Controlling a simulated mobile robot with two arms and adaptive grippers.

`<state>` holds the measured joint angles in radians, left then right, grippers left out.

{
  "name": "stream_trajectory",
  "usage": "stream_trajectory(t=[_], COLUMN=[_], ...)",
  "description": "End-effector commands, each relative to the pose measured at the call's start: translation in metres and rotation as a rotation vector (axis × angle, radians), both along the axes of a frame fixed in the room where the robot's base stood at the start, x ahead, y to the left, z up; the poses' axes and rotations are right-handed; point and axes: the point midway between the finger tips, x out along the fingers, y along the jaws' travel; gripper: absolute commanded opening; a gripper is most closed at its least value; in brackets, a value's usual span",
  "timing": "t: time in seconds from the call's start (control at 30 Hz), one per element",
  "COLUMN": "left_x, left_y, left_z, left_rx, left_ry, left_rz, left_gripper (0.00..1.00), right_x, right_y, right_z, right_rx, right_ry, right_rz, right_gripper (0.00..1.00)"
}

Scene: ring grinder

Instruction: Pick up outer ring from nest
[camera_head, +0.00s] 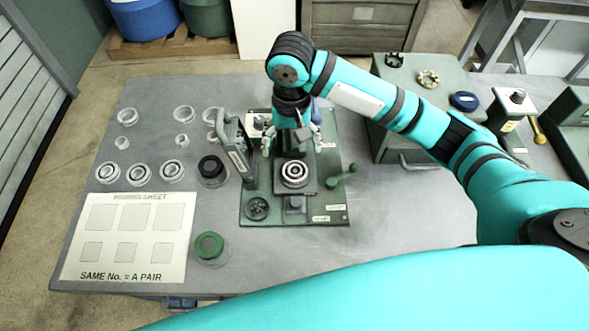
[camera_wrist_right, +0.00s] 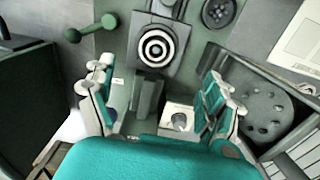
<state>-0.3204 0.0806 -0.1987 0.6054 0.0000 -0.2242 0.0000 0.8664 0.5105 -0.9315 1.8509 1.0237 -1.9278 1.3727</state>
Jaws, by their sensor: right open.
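The outer ring (camera_head: 294,172) is a pale metal ring lying flat on a dark square block, the nest (camera_head: 309,187), on the green fixture plate. A smaller ring pattern shows inside it. In the right wrist view the ring (camera_wrist_right: 156,48) appears as light and dark circles at the upper middle. My right gripper (camera_head: 291,149) is open and empty, above the fixture on the far side of the ring. Its two fingers (camera_wrist_right: 158,92) are spread wide in the wrist view, and the ring lies beyond their tips, not between them. My left gripper is out of view.
A green-handled lever (camera_head: 341,176) stands right of the nest, and an upright grey bracket (camera_head: 237,150) stands left. Several loose rings and a white sheet (camera_head: 128,238) lie on the left of the table. A green box (camera_head: 420,105) stands at the right.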

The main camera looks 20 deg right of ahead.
Motion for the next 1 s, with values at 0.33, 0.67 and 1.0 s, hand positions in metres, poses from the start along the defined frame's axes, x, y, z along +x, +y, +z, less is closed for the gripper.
stream_trajectory(t=[0.33,0.67,1.0], left_x=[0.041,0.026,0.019], left_y=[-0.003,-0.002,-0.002], left_z=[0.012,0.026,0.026], left_rx=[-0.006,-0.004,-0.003], left_ry=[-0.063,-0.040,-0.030], left_rz=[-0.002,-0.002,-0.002], left_gripper=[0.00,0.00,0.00], right_x=[0.000,-0.004,-0.004], right_y=[-0.001,-0.007,-0.006], right_z=[-0.047,-0.086,-0.101], right_rx=[-0.001,-0.002,0.000], right_ry=[0.001,0.002,-0.001], right_rz=[0.000,0.000,0.001], right_gripper=[0.86,0.86,0.86])
